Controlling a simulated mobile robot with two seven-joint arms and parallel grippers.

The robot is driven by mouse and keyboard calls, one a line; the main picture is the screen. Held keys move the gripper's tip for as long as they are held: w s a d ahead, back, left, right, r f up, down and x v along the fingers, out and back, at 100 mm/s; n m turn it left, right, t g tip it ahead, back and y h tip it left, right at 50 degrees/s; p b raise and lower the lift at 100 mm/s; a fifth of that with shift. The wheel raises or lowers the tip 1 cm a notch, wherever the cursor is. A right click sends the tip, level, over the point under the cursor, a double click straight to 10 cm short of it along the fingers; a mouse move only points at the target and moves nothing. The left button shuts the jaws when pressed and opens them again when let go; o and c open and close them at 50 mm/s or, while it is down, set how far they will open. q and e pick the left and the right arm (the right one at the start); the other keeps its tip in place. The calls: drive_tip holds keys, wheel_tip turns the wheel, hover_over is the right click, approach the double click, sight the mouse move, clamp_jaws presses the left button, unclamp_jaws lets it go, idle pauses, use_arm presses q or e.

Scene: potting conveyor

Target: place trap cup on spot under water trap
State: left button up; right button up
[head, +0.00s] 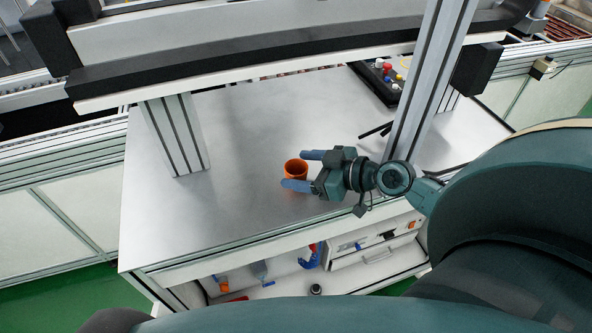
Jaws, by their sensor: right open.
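An orange cup (296,169) stands upright on the grey metal table top (240,130), near the middle of the picture. My right gripper (299,170) comes in from the right. It is open, with one blue finger behind the cup and the other in front of it, so the cup stands between the fingertips. I cannot tell whether the fingers touch it. My left gripper is not in view. I cannot make out a water trap or a marked spot on the table.
A grey post (174,135) stands left and another post (430,85) right, under a dark overhead beam (270,62). A black control box (383,78) with coloured buttons sits at the back right. The table is clear left of the cup. A shelf below holds bottles and drawers (372,245).

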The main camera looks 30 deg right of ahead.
drive_tip(key=shift+w, duration=0.1)
drive_tip(key=c, duration=1)
drive_tip(key=shift+c, duration=0.2)
wheel_tip(320, 180, up, 10)
drive_tip(key=p, duration=0.1)
drive_tip(key=s+a+f+m+t+h, duration=0.2)
drive_tip(key=s+a+m+h, duration=0.1)
drive_tip(key=a+m+h, duration=0.3)
drive_tip(key=shift+s+a+h, duration=0.2)
drive_tip(key=shift+a+h, duration=0.4)
drive_tip(key=shift+a, duration=0.4)
